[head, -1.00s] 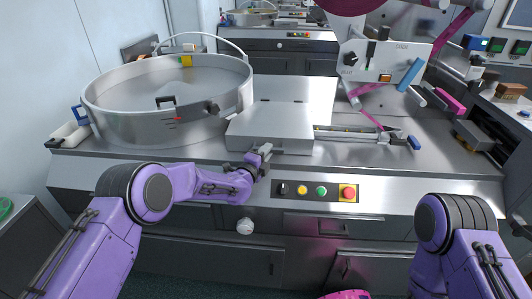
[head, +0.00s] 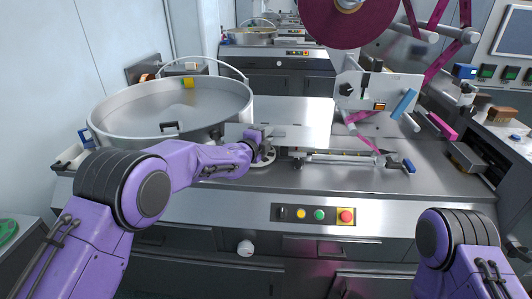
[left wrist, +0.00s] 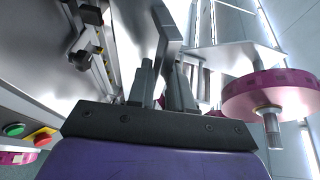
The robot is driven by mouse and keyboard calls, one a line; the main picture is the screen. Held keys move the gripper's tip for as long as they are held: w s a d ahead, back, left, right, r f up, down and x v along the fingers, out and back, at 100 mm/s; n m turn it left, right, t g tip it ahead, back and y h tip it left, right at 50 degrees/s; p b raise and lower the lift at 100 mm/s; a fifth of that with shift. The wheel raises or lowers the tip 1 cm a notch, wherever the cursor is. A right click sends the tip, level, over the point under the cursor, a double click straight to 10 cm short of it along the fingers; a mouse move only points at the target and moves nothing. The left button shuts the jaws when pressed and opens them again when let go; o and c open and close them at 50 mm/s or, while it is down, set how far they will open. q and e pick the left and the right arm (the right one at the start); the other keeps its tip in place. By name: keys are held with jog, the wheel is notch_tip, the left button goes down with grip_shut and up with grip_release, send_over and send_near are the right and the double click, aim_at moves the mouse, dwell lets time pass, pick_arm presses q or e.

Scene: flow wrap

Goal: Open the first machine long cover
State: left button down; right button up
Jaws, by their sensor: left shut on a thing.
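The first machine's long cover (head: 305,132) is a flat silver lid right of the round steel bowl. Its front edge is raised off the worktop, and a pale round disc (head: 263,161) shows below it. My left gripper (head: 265,138) is at the cover's front edge, shut on its metal handle. The left wrist view shows both fingers (left wrist: 163,85) close around a bent grey handle (left wrist: 166,32), with the cover's shiny metal behind. My fingers partly hide the grip. My right gripper is out of view.
The round steel bowl (head: 170,108) stands just left of the cover. A rail mechanism (head: 345,158) lies to the right, below a magenta film reel (head: 348,18). A button panel (head: 312,214) is on the machine's front. The worktop's front strip is clear.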

pick_arm(q)
jog(key=shift+w+r+p, duration=0.15)
jog(key=shift+w+r, duration=0.25)
jog(key=shift+r, duration=0.4)
jog(key=shift+w+r+p, duration=0.2)
jog(key=shift+w+r, duration=0.15)
jog(key=shift+r, duration=0.4)
jog(key=shift+w+r+p, duration=0.15)
jog(key=shift+w+r, duration=0.25)
jog(key=shift+r, duration=0.4)
